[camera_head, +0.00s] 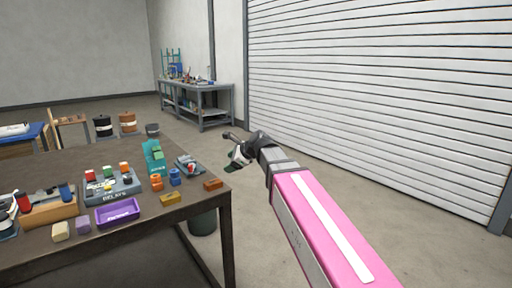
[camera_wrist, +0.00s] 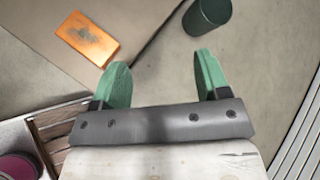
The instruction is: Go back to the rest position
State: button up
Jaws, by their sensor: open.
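My gripper (camera_head: 236,160) is past the right edge of the dark table in the head view, at the end of my pink arm. In the wrist view my gripper (camera_wrist: 163,82) shows two green fingers spread wide apart. Nothing is between them. An orange block (camera_wrist: 87,38) lies on the table beyond the left finger and apart from it; the same table corner carries an orange block (camera_head: 213,185) in the head view.
The dark table (camera_head: 150,226) holds a relays box (camera_head: 112,187), a purple tray (camera_head: 118,212) and several small blocks. A dark green bin (camera_wrist: 206,17) stands on the floor by the table. A grey workbench (camera_head: 208,92) stands farther back. A shutter (camera_head: 390,80) closes the right side.

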jog(key=s+d+f+n+g+h, duration=0.1)
jog(key=s+d+f+n+h, duration=0.2)
jog(key=d+f, duration=0.6)
jog(key=s+d+f+n+g+h, duration=0.2)
jog(key=s+d+f+n+h, duration=0.1)
jog(key=s+d+f+n, duration=0.4)
jog(key=s+d+f+n+g+h, duration=0.1)
jog(key=s+d+f+n+h, duration=0.2)
jog(key=d+f, duration=1)
notch_tip(320, 180, down, 4)
jog(key=s+n, duration=0.2)
jog(key=n, duration=0.2)
jog(key=shift+s+r+g, duration=0.2)
jog(key=shift+s+g, duration=0.15)
jog(key=shift+g, duration=0.05)
